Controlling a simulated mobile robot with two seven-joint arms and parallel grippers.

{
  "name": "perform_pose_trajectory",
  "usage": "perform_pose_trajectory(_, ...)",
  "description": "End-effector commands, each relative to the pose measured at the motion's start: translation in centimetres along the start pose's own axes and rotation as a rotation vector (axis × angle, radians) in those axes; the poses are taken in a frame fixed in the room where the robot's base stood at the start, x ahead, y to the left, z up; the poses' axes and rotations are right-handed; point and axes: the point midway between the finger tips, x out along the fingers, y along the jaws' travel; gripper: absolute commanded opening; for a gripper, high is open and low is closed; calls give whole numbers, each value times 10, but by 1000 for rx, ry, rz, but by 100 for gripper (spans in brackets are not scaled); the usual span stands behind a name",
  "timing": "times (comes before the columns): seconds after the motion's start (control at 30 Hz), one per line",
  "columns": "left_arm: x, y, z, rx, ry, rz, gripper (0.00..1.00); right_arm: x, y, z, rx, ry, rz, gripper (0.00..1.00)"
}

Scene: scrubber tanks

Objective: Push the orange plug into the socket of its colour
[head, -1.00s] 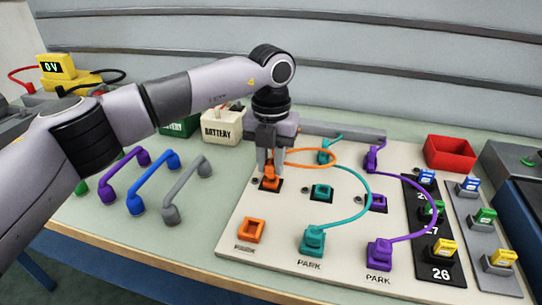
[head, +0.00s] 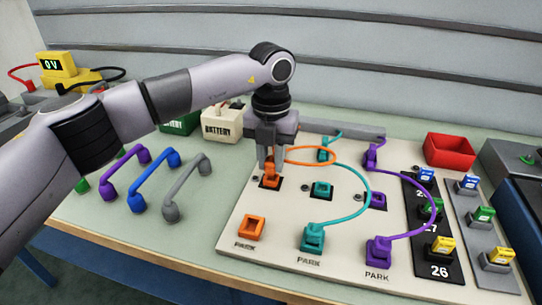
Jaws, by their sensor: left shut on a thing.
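The orange plug (head: 270,172) is upright at the orange socket (head: 263,184) on the left of the white board. An orange cable runs from it to the right in a loop. My left gripper (head: 271,160) is over the plug and shut on it. The plug's lower end is at the socket; how deep it sits I cannot tell. The orange park socket (head: 250,228), nearer the front edge, is empty. My right gripper is not in view.
Teal (head: 312,238) and purple (head: 378,251) plugs stand in park places on the board (head: 290,255). Teal (head: 321,190) and purple sockets are empty.

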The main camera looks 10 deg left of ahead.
Motion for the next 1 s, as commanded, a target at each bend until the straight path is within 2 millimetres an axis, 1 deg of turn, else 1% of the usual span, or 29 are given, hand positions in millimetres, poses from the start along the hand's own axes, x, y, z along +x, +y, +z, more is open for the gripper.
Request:
perform_pose_trajectory(0.27, 2, 0, 0, -1, 0, 0, 0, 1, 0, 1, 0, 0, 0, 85)
perform_pose_trajectory(0.97, 23, 1, 0, -1, 2, 1, 0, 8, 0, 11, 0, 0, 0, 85)
perform_pose_trajectory(1.0, 22, 1, 0, -1, 1, 1, 38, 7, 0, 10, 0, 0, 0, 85)
